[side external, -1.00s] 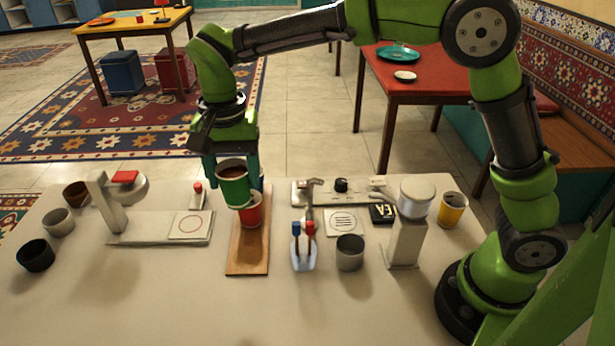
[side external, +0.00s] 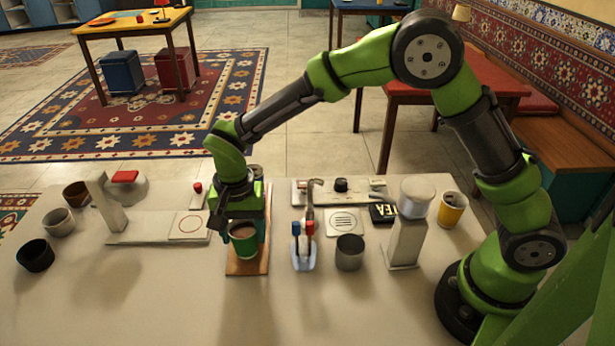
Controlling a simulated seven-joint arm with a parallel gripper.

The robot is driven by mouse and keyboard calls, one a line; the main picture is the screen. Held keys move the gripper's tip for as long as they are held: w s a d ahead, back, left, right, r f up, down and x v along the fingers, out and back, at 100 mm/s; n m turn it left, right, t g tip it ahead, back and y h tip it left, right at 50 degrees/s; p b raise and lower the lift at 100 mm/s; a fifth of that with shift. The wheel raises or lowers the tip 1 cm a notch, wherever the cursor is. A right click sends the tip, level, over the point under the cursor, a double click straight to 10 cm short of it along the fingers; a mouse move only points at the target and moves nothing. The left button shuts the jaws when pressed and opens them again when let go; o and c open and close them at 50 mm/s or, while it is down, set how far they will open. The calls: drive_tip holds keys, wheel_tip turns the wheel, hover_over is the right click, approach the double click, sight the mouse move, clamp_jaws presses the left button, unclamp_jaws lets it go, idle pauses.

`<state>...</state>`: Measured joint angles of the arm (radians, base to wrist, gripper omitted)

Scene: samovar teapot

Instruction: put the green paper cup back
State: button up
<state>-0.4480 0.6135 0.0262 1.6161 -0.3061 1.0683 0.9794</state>
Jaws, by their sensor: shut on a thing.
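The green paper cup (side external: 244,246) is upright with dark liquid in it, over the front half of the wooden board (side external: 247,269). I cannot tell whether its base touches the board. My gripper (side external: 244,232) is shut on the cup, with a finger on each side and the hand just behind and above it. The red cup that stood on the board is hidden behind my gripper and the green cup.
A blue-clear holder (side external: 304,261) with red and blue handles and a grey metal cup (side external: 349,253) stand close on the right. The white press-like stand (side external: 110,207) is on the left. The table's front is clear.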

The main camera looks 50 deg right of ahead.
drive_tip(key=shift+f, duration=0.55)
drive_tip(key=o, duration=0.7)
drive_tip(key=shift+f, duration=0.15)
wheel_tip(320, 180, up, 12)
drive_tip(key=s+d+r+n+t+y, duration=0.2)
drive_tip(key=s+d+r+t, duration=0.1)
drive_tip(key=s+d+r, duration=0.55)
drive_tip(key=shift+s+d+f+n+t, duration=0.1)
drive_tip(key=shift+s+d+n+t, duration=0.5)
drive_tip(key=shift+s+d, duration=0.95)
drive_tip(key=shift+s+d+n+t, duration=0.4)
drive_tip(key=shift+s+d+t, duration=0.4)
drive_tip(key=shift+s+d, duration=0.7)
drive_tip(key=shift+s+d+f+n+t, duration=0.1)
drive_tip(key=shift+s+d+n+t, duration=0.5)
drive_tip(key=shift+s+d, duration=0.95)
